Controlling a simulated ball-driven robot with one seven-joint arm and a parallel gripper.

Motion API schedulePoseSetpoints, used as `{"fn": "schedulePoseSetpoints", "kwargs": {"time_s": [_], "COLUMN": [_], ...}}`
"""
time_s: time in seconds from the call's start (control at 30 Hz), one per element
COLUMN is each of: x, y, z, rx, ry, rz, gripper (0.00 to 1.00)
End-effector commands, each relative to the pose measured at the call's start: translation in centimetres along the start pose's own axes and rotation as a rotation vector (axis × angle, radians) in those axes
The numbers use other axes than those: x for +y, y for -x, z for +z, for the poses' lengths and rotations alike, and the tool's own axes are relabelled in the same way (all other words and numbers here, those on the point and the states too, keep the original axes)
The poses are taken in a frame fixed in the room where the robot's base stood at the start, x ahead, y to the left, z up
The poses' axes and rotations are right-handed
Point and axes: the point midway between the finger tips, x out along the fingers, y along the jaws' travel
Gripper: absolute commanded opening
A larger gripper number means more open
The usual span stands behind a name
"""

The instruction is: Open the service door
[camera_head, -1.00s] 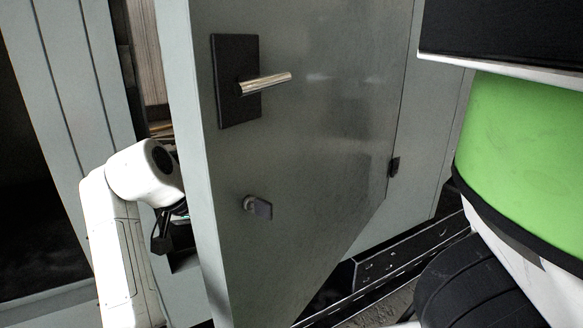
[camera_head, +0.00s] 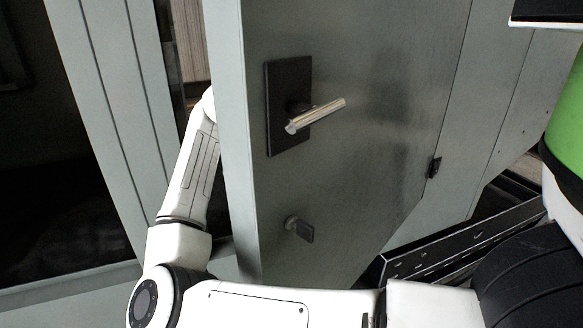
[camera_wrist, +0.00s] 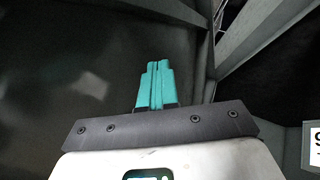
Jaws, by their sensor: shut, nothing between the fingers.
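The service door (camera_head: 365,140) is a grey panel standing ajar, with a gap along its left edge. It carries a metal lever handle (camera_head: 318,115) on a black plate (camera_head: 275,130) and a small lock or key (camera_head: 299,229) below. My white arm reaches through the gap behind the door's left edge, and my gripper is hidden there in the head view. In the wrist view my gripper (camera_wrist: 157,68) has its teal fingers together and empty, in front of a dark grey surface. Whether the fingers touch that surface I cannot tell.
A grey frame post (camera_head: 110,120) stands left of the gap, with a dark opening (camera_head: 60,160) beyond it. A hinge (camera_head: 433,167) shows on the door's right edge. A black perforated rail (camera_head: 460,240) lies low at the right.

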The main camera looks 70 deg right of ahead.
Motion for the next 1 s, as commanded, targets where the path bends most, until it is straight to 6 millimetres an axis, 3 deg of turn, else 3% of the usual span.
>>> {"fn": "schedulePoseSetpoints", "kwargs": {"time_s": [0.2,0.5,1.0], "x": [0.1,3.2,3.6], "y": [-4.2,-5.5,-5.8], "z": [0.1,0.0,-0.1], "rx": [0.001,0.001,0.001], "ry": [0.001,0.001,0.003], "rz": [0.000,-0.002,-0.001], "gripper": [0.00,0.00,0.00]}}
